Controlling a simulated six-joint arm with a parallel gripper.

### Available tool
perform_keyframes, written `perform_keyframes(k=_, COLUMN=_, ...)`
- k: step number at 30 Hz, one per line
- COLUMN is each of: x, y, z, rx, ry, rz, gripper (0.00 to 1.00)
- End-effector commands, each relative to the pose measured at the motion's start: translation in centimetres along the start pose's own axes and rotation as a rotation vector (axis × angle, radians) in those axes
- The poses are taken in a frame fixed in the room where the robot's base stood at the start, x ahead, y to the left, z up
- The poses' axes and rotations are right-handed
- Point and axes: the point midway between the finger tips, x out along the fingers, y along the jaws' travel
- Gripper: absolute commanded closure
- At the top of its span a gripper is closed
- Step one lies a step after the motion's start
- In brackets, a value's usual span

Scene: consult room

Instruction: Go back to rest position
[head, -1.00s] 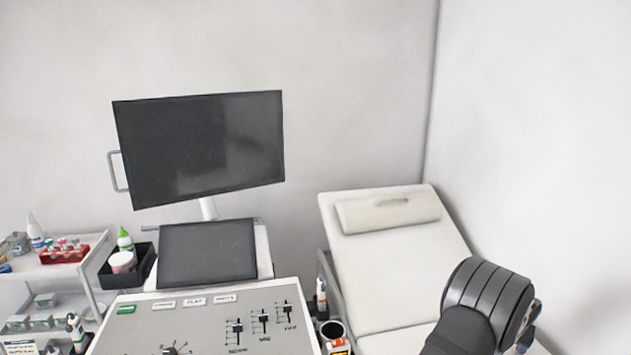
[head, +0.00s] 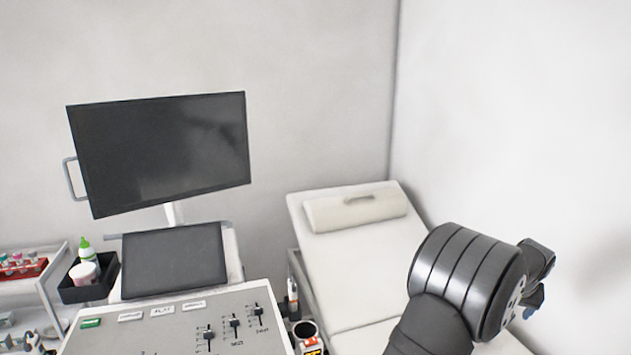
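My arm shows at the lower right of the head view, its dark grey rounded link in front of the white examination couch (head: 352,262). What seems to be part of my gripper (head: 540,272) pokes out behind that link, against the white wall. Its fingertips are mostly hidden, so I cannot tell whether it is open or shut. I see nothing held in it.
A control panel with sliders (head: 180,325) fills the lower left, below a small screen (head: 175,260) and a large dark monitor (head: 160,150). A trolley with bottles (head: 35,285) is at far left. A pillow (head: 355,211) lies on the couch.

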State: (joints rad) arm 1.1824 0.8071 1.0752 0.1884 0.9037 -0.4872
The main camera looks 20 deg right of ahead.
Motion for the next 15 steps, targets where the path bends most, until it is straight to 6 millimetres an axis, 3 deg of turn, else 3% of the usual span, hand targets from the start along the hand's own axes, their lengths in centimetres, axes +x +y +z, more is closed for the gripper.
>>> perform_keyframes(k=10, x=-6.6, y=0.0, z=-2.8, rx=0.000, ry=0.004, rz=0.001, gripper=0.24)
perform_keyframes(k=15, x=-6.6, y=-3.2, z=-4.0, rx=-0.044, ry=0.000, rz=-0.019, gripper=0.24)
